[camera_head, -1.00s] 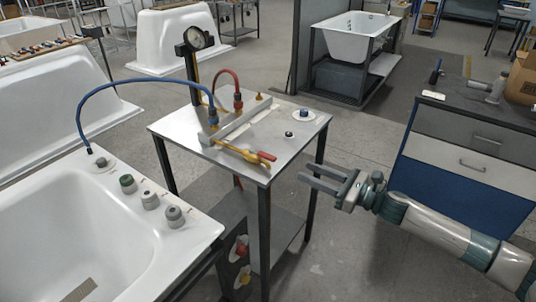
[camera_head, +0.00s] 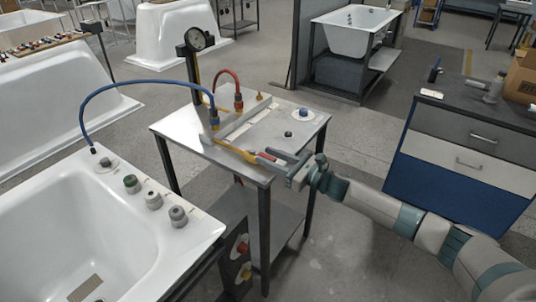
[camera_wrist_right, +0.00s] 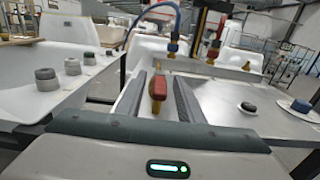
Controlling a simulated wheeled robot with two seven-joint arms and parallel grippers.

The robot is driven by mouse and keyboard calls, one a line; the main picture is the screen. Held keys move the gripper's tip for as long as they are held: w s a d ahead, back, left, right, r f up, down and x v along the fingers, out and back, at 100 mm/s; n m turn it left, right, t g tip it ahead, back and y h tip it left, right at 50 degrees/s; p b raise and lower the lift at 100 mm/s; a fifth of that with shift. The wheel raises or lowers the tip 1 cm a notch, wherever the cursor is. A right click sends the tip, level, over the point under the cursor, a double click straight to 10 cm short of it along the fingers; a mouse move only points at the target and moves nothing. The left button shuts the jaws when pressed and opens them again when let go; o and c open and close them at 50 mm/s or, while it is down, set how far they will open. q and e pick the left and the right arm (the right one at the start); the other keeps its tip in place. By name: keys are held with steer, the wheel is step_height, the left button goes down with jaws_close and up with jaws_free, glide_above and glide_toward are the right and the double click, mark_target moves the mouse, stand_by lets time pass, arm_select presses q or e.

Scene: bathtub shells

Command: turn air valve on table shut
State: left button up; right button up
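The air valve (camera_head: 252,156) has a yellow body and a red handle, and lies near the front corner of the metal table (camera_head: 188,133). In the right wrist view its red handle (camera_wrist_right: 158,87) lies between the two fingers, with a gap on each side. My right gripper (camera_head: 270,156) reaches in from the right at table height, open around the handle. In the head view the fingers partly cover the handle, so its exact angle is hard to tell. My left gripper is not in view.
A blue hose (camera_head: 130,82) arches from the white bathtub (camera_head: 125,228) to fittings on the table. A red hose (camera_head: 236,78) and a gauge (camera_head: 196,40) stand behind the valve. A blue drawer cabinet (camera_head: 443,184) is at right. The table's right side is mostly clear.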

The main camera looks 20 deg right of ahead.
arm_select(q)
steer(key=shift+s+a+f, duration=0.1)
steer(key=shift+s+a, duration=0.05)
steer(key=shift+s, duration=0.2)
arm_select(e)
steer(key=shift+w+a, duration=0.25)
steer(key=shift+w, duration=0.05)
jaws_close()
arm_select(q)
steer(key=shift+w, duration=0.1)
